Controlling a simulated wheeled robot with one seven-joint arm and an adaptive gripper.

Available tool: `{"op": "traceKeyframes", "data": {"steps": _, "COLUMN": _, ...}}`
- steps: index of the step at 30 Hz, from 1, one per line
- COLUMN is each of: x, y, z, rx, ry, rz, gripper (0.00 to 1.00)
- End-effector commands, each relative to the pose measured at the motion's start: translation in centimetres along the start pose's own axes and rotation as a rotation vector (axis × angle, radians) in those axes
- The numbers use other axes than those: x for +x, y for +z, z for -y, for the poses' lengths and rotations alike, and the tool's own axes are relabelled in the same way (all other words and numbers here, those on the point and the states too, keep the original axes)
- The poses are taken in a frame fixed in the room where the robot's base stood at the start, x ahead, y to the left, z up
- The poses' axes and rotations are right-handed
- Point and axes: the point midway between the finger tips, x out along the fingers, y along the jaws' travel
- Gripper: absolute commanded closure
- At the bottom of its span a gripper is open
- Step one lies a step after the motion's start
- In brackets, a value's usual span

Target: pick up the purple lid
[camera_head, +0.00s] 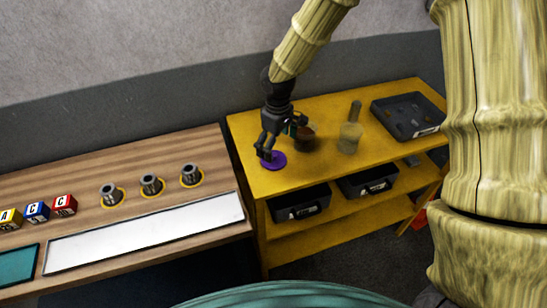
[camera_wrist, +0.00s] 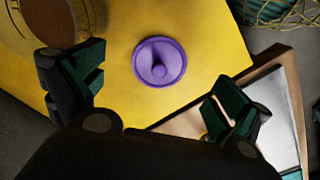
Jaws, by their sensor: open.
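The purple lid (camera_head: 274,160) lies flat on the yellow table (camera_head: 258,134), near its left front corner. In the wrist view the lid (camera_wrist: 159,61) is a round disc with a raised rim and a small knob in its middle. My gripper (camera_head: 269,152) is over the lid in the head view and partly covers it. In the wrist view my gripper (camera_wrist: 158,92) is open, its two dark green fingertips spread wide with the lid beyond the gap between them. Nothing is held. The height of the fingertips above the lid is hard to tell.
A brown round pot (camera_head: 305,138) stands just right of my gripper. A pale cup (camera_head: 350,138) and a black tray (camera_head: 408,116) are farther right. Black bins (camera_head: 300,205) sit on the shelf below. A wooden bench (camera_head: 140,165) with several metal parts adjoins on the left.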

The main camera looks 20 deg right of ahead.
Motion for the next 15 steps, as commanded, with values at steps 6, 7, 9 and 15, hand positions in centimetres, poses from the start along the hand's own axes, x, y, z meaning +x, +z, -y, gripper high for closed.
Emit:
{"op": "traceKeyframes", "data": {"steps": 6, "x": 1.0, "y": -0.3, "z": 0.1, "rx": -0.003, "ry": -0.001, "rz": 0.003, "gripper": 0.0}}
{"op": "traceKeyframes", "data": {"steps": 7, "x": 1.3, "y": -0.3, "z": 0.1, "rx": -0.004, "ry": -0.001, "rz": 0.003, "gripper": 0.0}}
{"op": "traceKeyframes", "data": {"steps": 9, "x": 1.9, "y": -0.5, "z": 0.2, "rx": -0.004, "ry": -0.001, "rz": 0.003, "gripper": 0.0}}
{"op": "traceKeyframes", "data": {"steps": 15, "x": 3.8, "y": -0.7, "z": 0.2, "rx": -0.004, "ry": -0.001, "rz": 0.003, "gripper": 0.0}}
